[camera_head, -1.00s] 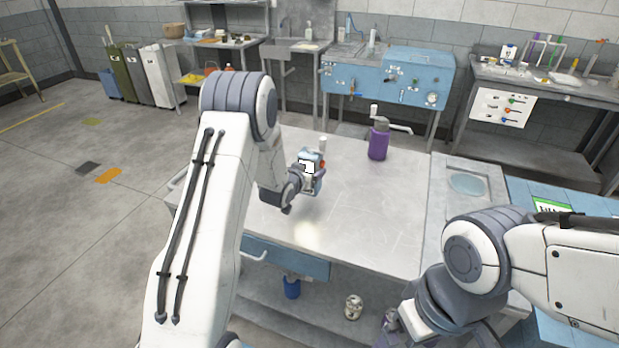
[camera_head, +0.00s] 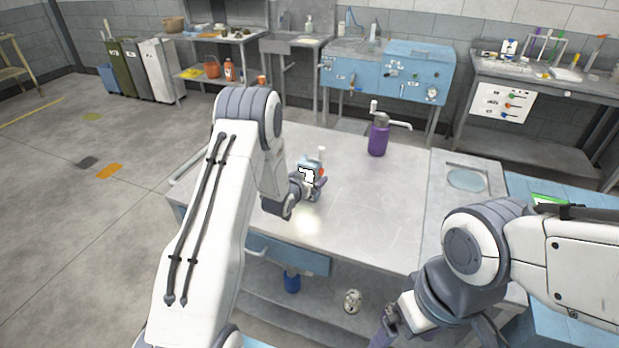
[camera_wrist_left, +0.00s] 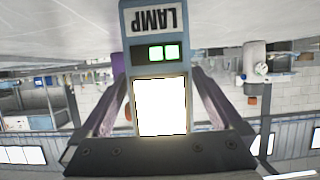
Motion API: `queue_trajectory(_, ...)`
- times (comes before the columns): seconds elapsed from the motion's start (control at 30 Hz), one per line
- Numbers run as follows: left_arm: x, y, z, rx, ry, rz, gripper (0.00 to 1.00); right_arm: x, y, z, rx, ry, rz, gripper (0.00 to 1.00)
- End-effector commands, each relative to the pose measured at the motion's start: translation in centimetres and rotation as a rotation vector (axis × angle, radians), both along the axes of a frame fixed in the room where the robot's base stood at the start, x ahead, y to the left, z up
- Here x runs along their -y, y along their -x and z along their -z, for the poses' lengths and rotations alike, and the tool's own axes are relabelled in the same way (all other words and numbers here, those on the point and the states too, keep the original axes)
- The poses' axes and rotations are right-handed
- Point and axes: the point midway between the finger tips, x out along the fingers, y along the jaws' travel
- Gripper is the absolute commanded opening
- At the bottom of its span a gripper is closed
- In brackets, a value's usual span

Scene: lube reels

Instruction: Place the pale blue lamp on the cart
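The pale blue lamp (camera_head: 311,164) is in my left gripper (camera_head: 309,184), over the cart's metal top (camera_head: 375,205). In the left wrist view the lamp (camera_wrist_left: 159,58) sits between both fingers (camera_wrist_left: 160,100), with an upside-down LAMP label, two green lights and a bright white panel. A bright spot lies on the cart top in front of it. I cannot tell whether the lamp's underside touches the top. My right gripper (camera_head: 386,326) is low at the cart's front edge; its fingers are too unclear to judge.
A purple pump bottle (camera_head: 378,138) stands at the cart's back right. A white object (camera_head: 322,153) shows just behind the lamp. A blue item (camera_head: 292,282) and a pale round part (camera_head: 352,301) are below the top. The middle right of the top is clear.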

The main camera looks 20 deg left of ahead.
Motion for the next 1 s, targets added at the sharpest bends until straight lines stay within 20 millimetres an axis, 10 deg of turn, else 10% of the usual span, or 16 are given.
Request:
queue_trajectory(0.27,-0.1,0.6,-0.5,0.001,0.0,-0.001,1.0,0.0,0.0,0.0,0.0,0.0,0.0,1.0)
queue_trajectory(1.0,-0.4,11.0,-4.8,0.0,0.0,-0.001,1.0,0.0,0.0,2.4,0.0,0.0,-0.001,1.0)
